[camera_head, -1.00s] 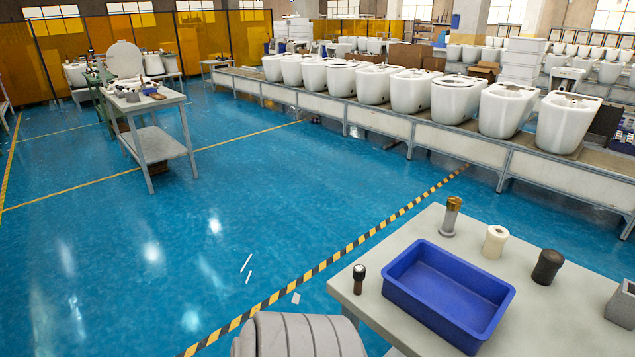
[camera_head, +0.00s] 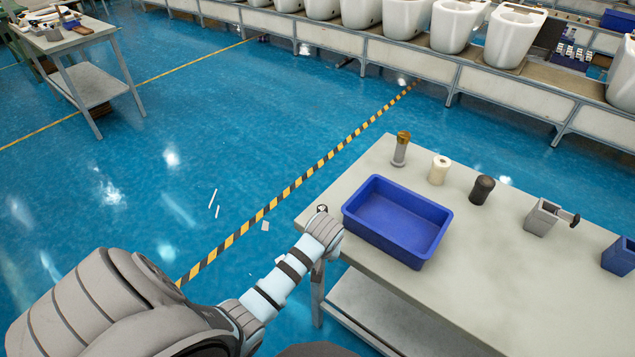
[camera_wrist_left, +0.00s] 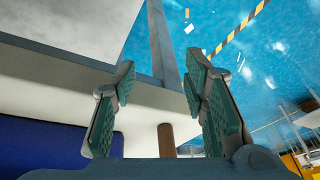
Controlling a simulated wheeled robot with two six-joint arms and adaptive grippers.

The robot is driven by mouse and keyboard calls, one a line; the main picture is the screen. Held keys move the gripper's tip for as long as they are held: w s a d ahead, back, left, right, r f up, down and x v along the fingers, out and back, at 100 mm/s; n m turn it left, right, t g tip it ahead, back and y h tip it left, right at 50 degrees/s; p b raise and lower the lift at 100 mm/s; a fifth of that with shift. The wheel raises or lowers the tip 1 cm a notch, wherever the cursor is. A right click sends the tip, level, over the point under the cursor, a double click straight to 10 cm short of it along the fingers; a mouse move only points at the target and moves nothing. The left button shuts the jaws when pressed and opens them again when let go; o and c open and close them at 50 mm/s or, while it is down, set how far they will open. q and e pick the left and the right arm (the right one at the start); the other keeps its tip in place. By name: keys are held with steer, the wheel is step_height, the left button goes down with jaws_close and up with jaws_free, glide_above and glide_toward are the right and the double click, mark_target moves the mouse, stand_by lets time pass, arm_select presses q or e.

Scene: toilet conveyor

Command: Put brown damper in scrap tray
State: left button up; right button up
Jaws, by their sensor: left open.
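The brown damper is mostly hidden behind my left arm in the head view; only its dark top with a pale spot (camera_head: 322,209) shows at the table's left edge. In the left wrist view its brown body (camera_wrist_left: 166,139) shows low between the fingers, touching neither as far as I can tell. The blue scrap tray (camera_head: 352,217) lies just right of it on the table, and shows as a blue patch (camera_wrist_left: 45,148) in the wrist view. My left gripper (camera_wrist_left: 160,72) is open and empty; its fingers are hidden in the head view. My right gripper is not in view.
On the table (camera_head: 480,270) stand a gold-topped grey part (camera_head: 400,150), a cream cylinder (camera_head: 438,171), a black cylinder (camera_head: 481,190) and a grey block fixture (camera_head: 541,217). A blue bin (camera_head: 619,254) is at the right edge. A conveyor (camera_head: 420,62) with toilets runs behind.

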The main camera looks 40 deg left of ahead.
arm_select(q)
steer(key=w+a+r+n+y, duration=0.1)
steer(key=w+r+n, duration=0.15)
steer(key=r, duration=0.55)
steer(key=w+a+r+n, duration=0.1)
steer(key=w+r+n, duration=0.15)
steer(key=r, duration=0.65)
steer(key=x, duration=0.4)
steer(key=b+x, duration=0.1)
steer(key=x, duration=0.9)
steer(key=shift+s+d+f+b, duration=0.1)
steer(key=shift+d+f+b, duration=0.1)
steer(key=shift+f+b, duration=0.15)
steer(key=shift+a, duration=0.1)
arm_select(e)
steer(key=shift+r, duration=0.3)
arm_select(q)
jaws_close()
